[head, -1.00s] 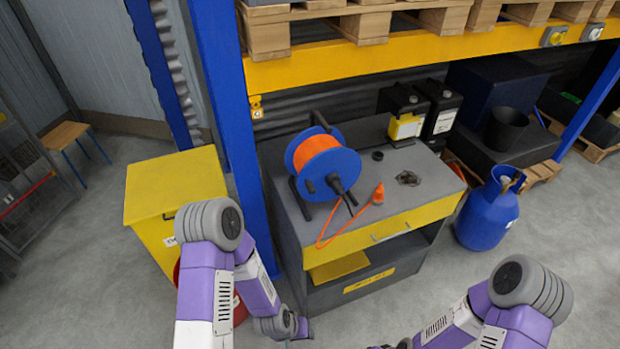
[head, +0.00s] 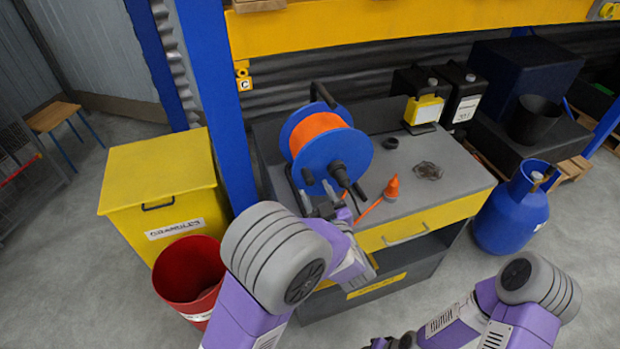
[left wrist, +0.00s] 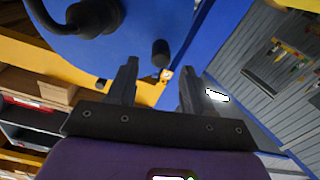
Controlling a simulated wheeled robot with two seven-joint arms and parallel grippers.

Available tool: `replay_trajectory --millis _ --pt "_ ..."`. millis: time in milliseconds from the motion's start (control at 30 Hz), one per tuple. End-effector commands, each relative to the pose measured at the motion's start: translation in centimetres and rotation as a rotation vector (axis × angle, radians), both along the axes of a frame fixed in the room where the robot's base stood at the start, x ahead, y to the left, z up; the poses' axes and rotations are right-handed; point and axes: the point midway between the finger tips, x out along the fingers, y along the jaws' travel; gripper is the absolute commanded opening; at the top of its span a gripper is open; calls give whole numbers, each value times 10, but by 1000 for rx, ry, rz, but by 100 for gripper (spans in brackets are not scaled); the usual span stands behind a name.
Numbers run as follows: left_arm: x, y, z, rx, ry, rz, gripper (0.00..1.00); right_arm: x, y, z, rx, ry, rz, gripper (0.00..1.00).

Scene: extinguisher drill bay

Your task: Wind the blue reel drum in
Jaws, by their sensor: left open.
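The blue reel drum (head: 352,150), wound with orange cable (head: 316,130), stands in a black frame on the grey bench. A short black knob (head: 307,176) sticks out low on its face, beside a black curved part at the hub (head: 338,170). My left gripper (head: 318,197) is open and empty just in front of the drum's lower face. In the left wrist view, the blue drum face (left wrist: 125,50) fills the top, and the knob (left wrist: 160,52) shows beyond and between the open fingertips (left wrist: 158,78), apparently untouched.
An orange plug (head: 391,188) with orange cord lies on the grey bench (head: 450,165) right of the drum. A yellow bin (head: 160,170), red bucket (head: 190,270) and blue post (head: 215,100) stand left. A blue gas cylinder (head: 510,215) stands right.

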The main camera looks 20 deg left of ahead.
Motion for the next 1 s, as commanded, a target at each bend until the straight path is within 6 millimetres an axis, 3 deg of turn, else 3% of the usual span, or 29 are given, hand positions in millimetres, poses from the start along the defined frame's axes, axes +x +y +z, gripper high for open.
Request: replay_trajectory --millis 333,733,1000 --pt "43 30 -1 0 0 1 51 0 0 -12 0 0 0 43" --pt "51 35 -1 0 3 -3 51 0 0 -12 0 0 0 43" --pt "50 35 -1 0 3 -3 10 0 0 -12 0 0 0 43"
